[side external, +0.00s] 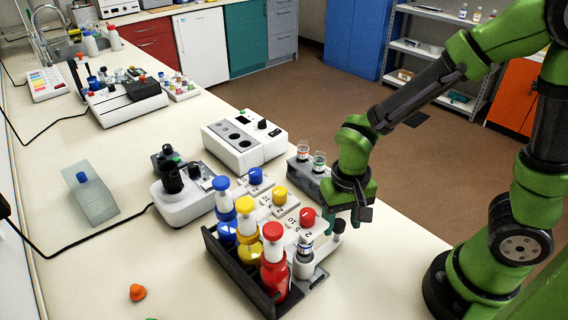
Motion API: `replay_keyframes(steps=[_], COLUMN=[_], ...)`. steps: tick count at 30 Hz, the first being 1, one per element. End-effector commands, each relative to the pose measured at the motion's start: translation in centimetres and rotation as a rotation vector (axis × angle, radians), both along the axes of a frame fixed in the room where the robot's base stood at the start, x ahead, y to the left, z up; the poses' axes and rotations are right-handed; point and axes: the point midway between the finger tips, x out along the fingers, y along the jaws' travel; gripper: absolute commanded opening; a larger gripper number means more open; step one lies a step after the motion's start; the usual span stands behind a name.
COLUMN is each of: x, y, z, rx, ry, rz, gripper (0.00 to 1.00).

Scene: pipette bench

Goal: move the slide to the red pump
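The red pump (273,258) is a red bottle with a white collar and red cap. It stands in a dark rack at the near end of a row with the yellow pump (247,232) and blue pump (224,204). What looks like the slide (303,268), a pale carrier with a small vial, sits just right of the red pump. A grey knob (339,226) stands beside it, perhaps its handle. My gripper (352,220) points down close to the knob's right. I cannot tell whether its fingers touch the knob, or whether they are open or shut.
Blocks with blue, yellow and red knobs (307,217) stand beside the pumps. A grey holder with glass vials (308,172) is behind my gripper. A white device (244,140) stands farther back. An orange cap (137,292) lies at front left. The bench's front right is clear.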

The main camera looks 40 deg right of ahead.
Motion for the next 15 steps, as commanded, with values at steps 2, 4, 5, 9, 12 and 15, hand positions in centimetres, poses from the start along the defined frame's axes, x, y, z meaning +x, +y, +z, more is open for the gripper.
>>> replay_keyframes(steps=[2,4,5,9,12,15], x=[0.0,0.1,0.1,0.2,0.2,0.3], y=[0.0,0.0,0.0,0.1,0.1,0.1], z=[0.0,0.0,0.0,0.8,2.2,4.4], rx=[0.000,0.000,0.000,0.002,0.002,0.004], ry=[-0.001,-0.001,-0.002,-0.005,-0.009,-0.011], rz=[0.000,0.000,0.001,0.000,0.001,0.000], gripper=[0.55,0.55,0.55,0.55,0.55,0.55])
